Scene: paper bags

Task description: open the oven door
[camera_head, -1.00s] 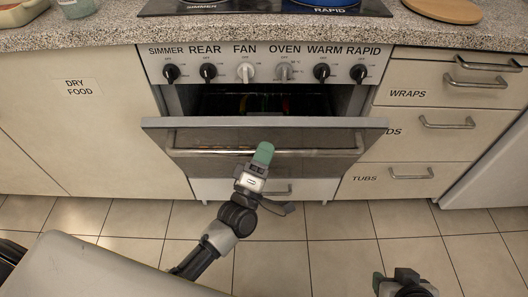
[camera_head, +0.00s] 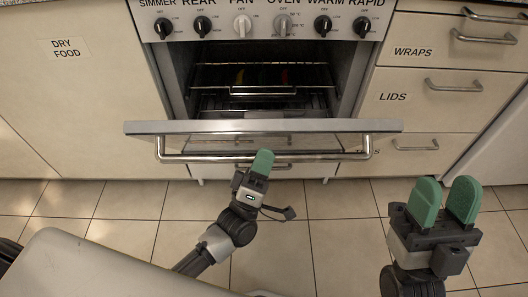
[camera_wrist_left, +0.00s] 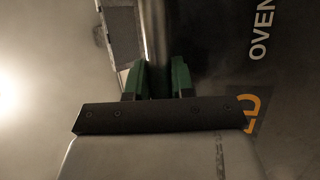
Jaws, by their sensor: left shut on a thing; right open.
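The oven door (camera_head: 264,127) is tilted partly open, hinged at its bottom, with its top edge swung out toward me. The oven handle (camera_head: 320,156) is a metal bar along the front of the door. My left gripper (camera_head: 263,162) is at the middle of the handle and shut on it. In the left wrist view the handle bar (camera_wrist_left: 155,40) runs between the green fingers of my left gripper (camera_wrist_left: 157,78). My right gripper (camera_head: 443,205) is open and empty at the lower right, apart from the door. The oven cavity (camera_head: 262,90) shows wire racks inside.
A row of control knobs (camera_head: 242,26) sits above the oven. Drawers labelled WRAPS and LIDS (camera_head: 430,92) stand at the right, and a DRY FOOD cupboard (camera_head: 70,90) at the left. The tiled floor (camera_head: 330,240) before the oven is clear between my arms.

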